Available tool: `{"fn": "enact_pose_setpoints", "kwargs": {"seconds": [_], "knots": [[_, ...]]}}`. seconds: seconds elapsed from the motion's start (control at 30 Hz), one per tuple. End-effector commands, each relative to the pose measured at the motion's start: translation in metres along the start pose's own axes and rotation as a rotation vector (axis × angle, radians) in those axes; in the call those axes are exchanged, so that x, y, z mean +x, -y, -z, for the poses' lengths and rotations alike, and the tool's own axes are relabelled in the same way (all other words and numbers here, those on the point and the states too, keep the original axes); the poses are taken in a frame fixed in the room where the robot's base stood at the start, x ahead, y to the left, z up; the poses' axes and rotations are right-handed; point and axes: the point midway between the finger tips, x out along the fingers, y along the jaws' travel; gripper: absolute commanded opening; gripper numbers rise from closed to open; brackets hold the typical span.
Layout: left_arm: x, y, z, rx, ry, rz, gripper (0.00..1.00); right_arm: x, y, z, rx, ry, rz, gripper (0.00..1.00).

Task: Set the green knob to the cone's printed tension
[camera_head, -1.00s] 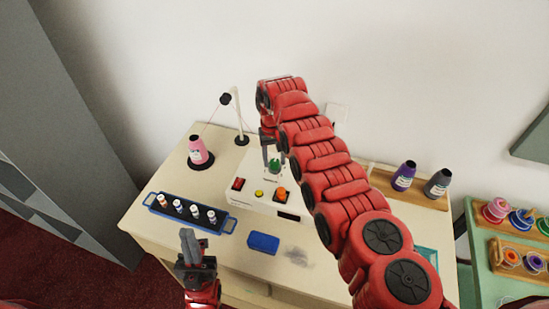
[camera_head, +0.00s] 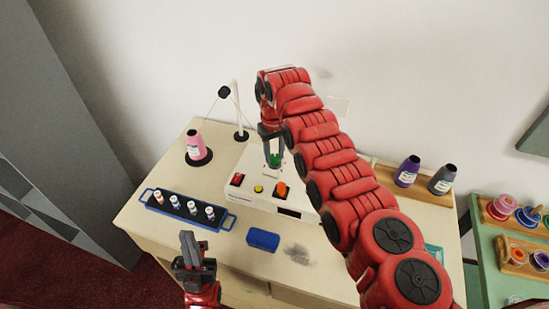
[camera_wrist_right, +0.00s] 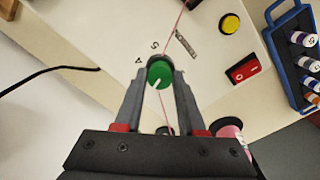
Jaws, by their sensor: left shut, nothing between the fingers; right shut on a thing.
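The green knob (camera_head: 275,160) sits on top of the white machine (camera_head: 240,188). In the right wrist view the green knob (camera_wrist_right: 160,74) has a white pointer line, with printed marks around it too small to read surely. My right gripper (camera_head: 271,146) reaches down from above, its fingers (camera_wrist_right: 158,80) shut on the knob's sides. A pink cone (camera_head: 195,146) stands on a black base at the back left; its label is too small to read. My left gripper (camera_head: 188,247) is shut and empty in front of the table's front edge.
A red switch (camera_head: 237,179), a yellow button (camera_head: 258,189) and an orange knob (camera_head: 281,188) are on the machine. A blue tray (camera_head: 160,209) holds several small spools. A blue block (camera_head: 263,240) lies in front. Purple (camera_head: 408,172) and grey cones (camera_head: 442,180) stand at right.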

Motion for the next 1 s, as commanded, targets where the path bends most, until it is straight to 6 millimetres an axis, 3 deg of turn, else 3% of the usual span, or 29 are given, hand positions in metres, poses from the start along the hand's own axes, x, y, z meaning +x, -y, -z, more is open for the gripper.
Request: {"fn": "enact_pose_setpoints", "kwargs": {"seconds": [0.1, 0.4, 1.0], "knots": [[-0.021, -0.001, -0.004, 0.0, 0.0, 0.0, 0.0, 0.005, -0.001, 0.001, -0.106, -0.006, -0.002, 0.0], [-0.048, -0.002, -0.008, 0.0, 0.0, 0.0, 0.0, 0.003, -0.001, 0.0, -0.389, -0.009, -0.003, 0.0], [-0.062, -0.003, -0.01, 0.0, 0.0, 0.0, 0.0, 0.001, 0.0, 0.0, -0.753, -0.015, -0.001, 0.0]]}}
